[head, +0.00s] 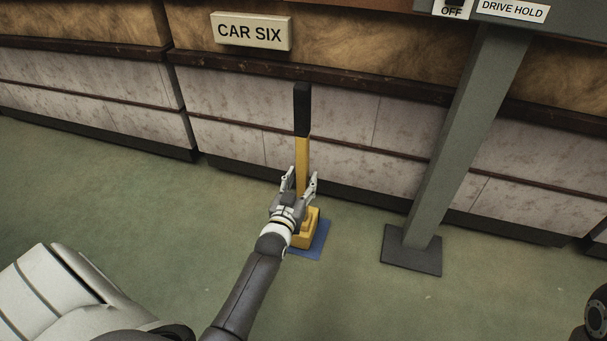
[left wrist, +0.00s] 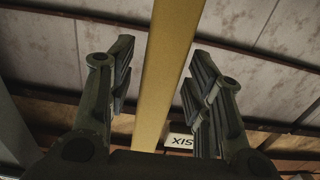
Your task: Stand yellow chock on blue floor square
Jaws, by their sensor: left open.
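The yellow chock (head: 304,231) stands upright on the blue floor square (head: 322,240), its base partly hidden behind my left wrist. Its tall yellow handle (head: 302,160) rises to a black grip (head: 301,108). My left gripper (head: 301,180) is open, with its fingers on either side of the handle's lower part. In the left wrist view the yellow handle (left wrist: 168,65) passes between the fingers of the left gripper (left wrist: 160,85), with gaps visible on both sides. The right gripper is not clearly in view.
A grey post (head: 465,140) on a dark base plate (head: 411,250) stands to the right. A panelled wall with a "CAR SIX" sign (head: 251,32) runs behind the chock. A switch box (head: 478,10) is at the top right. Green floor is clear between the square and the post.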

